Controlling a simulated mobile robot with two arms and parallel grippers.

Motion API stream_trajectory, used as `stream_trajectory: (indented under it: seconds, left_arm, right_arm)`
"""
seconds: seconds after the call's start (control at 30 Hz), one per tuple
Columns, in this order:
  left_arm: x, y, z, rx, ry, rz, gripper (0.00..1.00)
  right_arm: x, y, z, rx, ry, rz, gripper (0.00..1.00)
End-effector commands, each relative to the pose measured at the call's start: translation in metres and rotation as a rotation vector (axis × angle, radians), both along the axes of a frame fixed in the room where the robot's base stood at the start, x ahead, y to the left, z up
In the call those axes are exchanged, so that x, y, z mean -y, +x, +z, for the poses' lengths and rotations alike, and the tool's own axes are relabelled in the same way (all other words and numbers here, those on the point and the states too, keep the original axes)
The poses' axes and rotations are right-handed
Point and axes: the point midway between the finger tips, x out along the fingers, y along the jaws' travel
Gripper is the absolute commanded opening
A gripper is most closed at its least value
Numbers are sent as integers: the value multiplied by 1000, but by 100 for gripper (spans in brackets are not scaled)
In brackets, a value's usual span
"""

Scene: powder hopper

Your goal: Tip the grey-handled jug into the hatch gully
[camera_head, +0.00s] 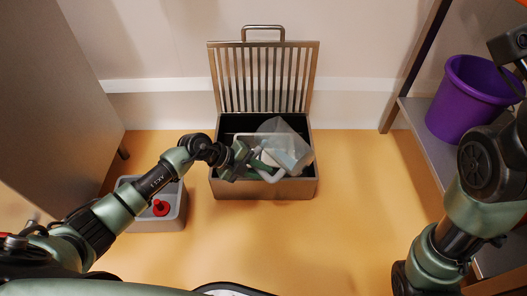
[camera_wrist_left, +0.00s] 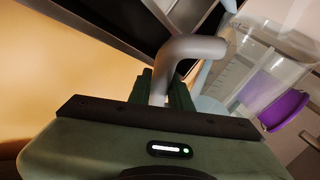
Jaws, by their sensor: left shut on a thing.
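The hatch gully is a metal box (camera_head: 265,189) on the floor, its slatted lid (camera_head: 263,45) standing open against the wall. My left gripper (camera_head: 257,163) is over the box opening, shut on the jug's grey handle; the handle also shows in the left wrist view (camera_wrist_left: 188,48). The clear jug (camera_head: 293,140) is tilted over the opening, and shows with markings on its wall in the left wrist view (camera_wrist_left: 262,70). Something pale shows in or behind it; I cannot tell whether anything is pouring. The gripper and jug hide part of the box's inside.
A grey bin (camera_head: 172,222) with a red object (camera_head: 161,207) in it stands left of the box, beneath my left arm. A purple bucket (camera_head: 468,100) sits on a shelf (camera_head: 425,140) at right, near my right arm. The floor in front of the box is clear.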

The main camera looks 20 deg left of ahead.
Motion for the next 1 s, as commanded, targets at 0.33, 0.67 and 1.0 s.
stream_trajectory:
  seconds: [0.33, 0.67, 1.0]
  left_arm:
    - [0, 1, 0, -20, -35, 1, 0]
    - [-1, 1, -1, -37, -64, -1, 0]
    - [13, -9, 6, 151, 235, -22, 0]
  right_arm:
    - [0, -4, 1, 11, 0, 0, 45]
    - [0, -4, 0, 10, 0, 0, 45]
    - [1, -1, 1, 3, 4, 3, 45]
